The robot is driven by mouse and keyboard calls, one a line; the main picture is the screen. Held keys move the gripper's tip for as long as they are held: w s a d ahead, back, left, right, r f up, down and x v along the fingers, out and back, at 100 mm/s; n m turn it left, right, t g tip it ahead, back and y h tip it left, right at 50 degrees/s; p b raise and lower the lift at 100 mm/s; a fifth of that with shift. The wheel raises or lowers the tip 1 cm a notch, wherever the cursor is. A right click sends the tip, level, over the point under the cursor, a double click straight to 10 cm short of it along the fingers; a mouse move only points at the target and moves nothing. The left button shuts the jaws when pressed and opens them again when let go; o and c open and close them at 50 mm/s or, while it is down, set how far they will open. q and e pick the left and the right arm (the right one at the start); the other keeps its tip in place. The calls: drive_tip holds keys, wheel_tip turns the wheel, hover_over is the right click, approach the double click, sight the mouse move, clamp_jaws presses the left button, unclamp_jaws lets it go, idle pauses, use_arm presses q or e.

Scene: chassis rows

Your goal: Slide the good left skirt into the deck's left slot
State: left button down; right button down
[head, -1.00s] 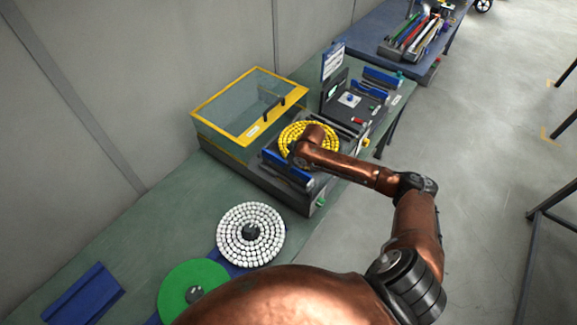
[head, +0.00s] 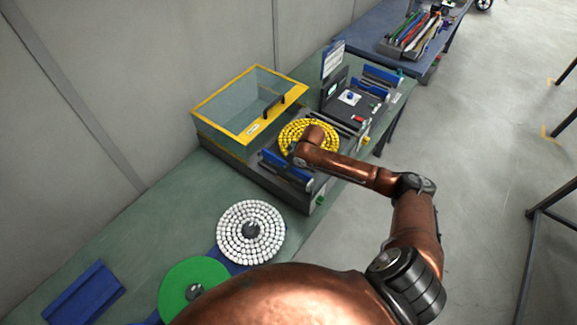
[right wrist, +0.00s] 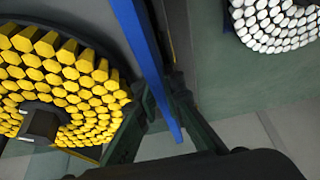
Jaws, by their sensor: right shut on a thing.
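A blue skirt (right wrist: 150,62) shows in the right wrist view as a long narrow strip between the fingers of my right gripper (right wrist: 160,92), which is shut on it. In the head view blue strips (head: 287,168) lie along the near left edge of the dark deck (head: 318,187), by my right wrist. The deck carries a round pack of yellow pieces (head: 292,131). My right fingers are hidden behind the wrist in the head view. I cannot tell whether the skirt is in the left slot. My left gripper is not in view.
A yellow-framed clear-lidded box (head: 250,105) stands behind the deck. A white round pack (head: 250,226), a green disc (head: 185,283) and a blue channel piece (head: 84,294) lie nearer on the bench. A black fixture with blue parts (head: 350,98) stands beyond.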

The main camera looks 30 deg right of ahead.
drive_tip(key=shift+f, duration=0.25)
idle(0.4)
drive_tip(key=shift+f+b, duration=0.4)
drive_tip(key=shift+f, duration=0.65)
drive_tip(key=shift+f, duration=0.1)
drive_tip(key=c, duration=2)
unclamp_jaws()
drive_tip(key=shift+o, duration=0.2)
drive_tip(key=v, duration=1.2)
drive_tip(key=shift+s, duration=0.1)
